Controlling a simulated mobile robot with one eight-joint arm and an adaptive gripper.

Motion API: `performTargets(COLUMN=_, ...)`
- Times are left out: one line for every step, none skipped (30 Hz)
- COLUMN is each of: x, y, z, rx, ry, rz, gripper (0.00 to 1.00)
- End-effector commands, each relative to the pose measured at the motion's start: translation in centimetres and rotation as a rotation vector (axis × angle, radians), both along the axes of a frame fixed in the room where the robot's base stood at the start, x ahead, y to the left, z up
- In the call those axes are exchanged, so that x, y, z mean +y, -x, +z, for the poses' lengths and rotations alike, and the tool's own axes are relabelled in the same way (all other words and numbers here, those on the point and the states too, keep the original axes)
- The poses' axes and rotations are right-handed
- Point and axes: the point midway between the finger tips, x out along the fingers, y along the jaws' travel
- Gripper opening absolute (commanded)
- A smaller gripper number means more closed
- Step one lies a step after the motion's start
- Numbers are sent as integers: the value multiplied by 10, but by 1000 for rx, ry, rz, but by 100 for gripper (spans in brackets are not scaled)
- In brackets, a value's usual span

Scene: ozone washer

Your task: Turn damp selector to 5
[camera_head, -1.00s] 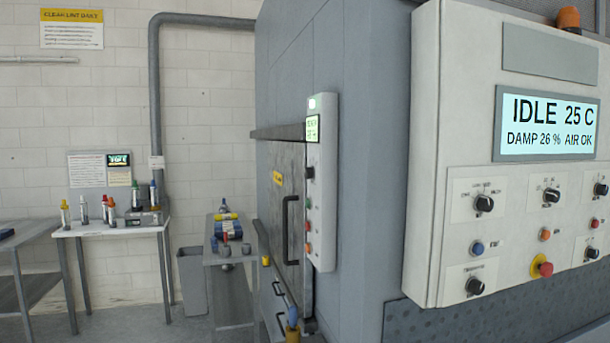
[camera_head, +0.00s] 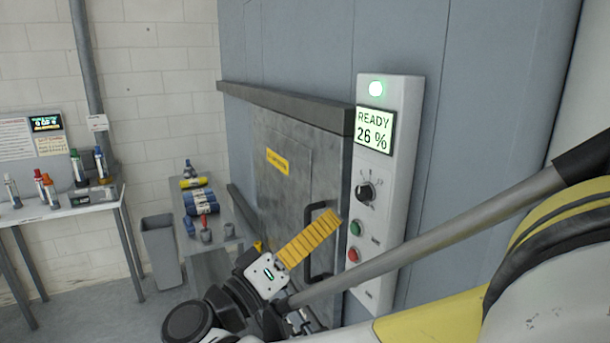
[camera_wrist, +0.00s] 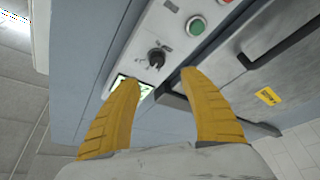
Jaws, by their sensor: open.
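The damp selector is most likely the black knob (camera_head: 365,191) on the narrow white panel (camera_head: 394,200) beside the grey door. The panel's display (camera_head: 374,130) reads READY 26 %. The knob's scale marks are too small to read. In the wrist view the knob (camera_wrist: 156,58) is beyond and between my two yellow fingers, apart from them. My gripper (camera_wrist: 160,90) is open and empty. In the head view its yellow finger (camera_head: 309,238) shows in front of the door, left of and below the knob.
A green button (camera_head: 356,228) and a red button (camera_head: 353,254) sit below the knob. A black door handle (camera_head: 318,240) stands close to my gripper. A grey horizontal bar (camera_head: 290,107) crosses above the door. A table with bottles (camera_head: 62,212) and a bin (camera_head: 160,250) stand at left.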

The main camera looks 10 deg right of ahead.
Motion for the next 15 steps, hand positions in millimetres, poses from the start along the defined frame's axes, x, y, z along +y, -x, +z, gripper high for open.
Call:
performTargets(x=-4, y=-2, z=2, rx=-4, ry=3, rz=-3, gripper=52)
performTargets(x=-7, y=-4, z=3, rx=-4, ry=3, rz=-3, gripper=52)
performTargets(x=-12, y=-7, z=4, rx=-3, ry=3, rz=-4, gripper=52)
performTargets(x=-16, y=-10, z=5, rx=-2, ry=3, rz=-5, gripper=52)
performTargets(x=-21, y=-13, z=7, rx=-2, ry=3, rz=-5, gripper=52)
performTargets(x=-28, y=-18, z=9, rx=-1, ry=3, rz=-6, gripper=52)
performTargets(x=-33, y=-22, z=11, rx=-1, ry=3, rz=-6, gripper=52)
performTargets(x=-38, y=-25, z=13, rx=-1, ry=3, rz=-6, gripper=52)
performTargets(x=-44, y=-30, z=15, rx=-1, ry=2, rz=-5, gripper=52)
performTargets(x=-49, y=-33, z=16, rx=-1, ry=2, rz=-5, gripper=52)
performTargets(x=-53, y=-37, z=18, rx=-1, ry=2, rz=-6, gripper=52)
performTargets(x=-59, y=-41, z=20, rx=1, ry=2, rz=-5, gripper=52)
performTargets(x=-63, y=-44, z=21, rx=0, ry=3, rz=-5, gripper=52)
performTargets(x=-67, y=-46, z=23, rx=1, ry=2, rz=-5, gripper=52)
performTargets(x=-71, y=-49, z=24, rx=0, ry=3, rz=-4, gripper=52)
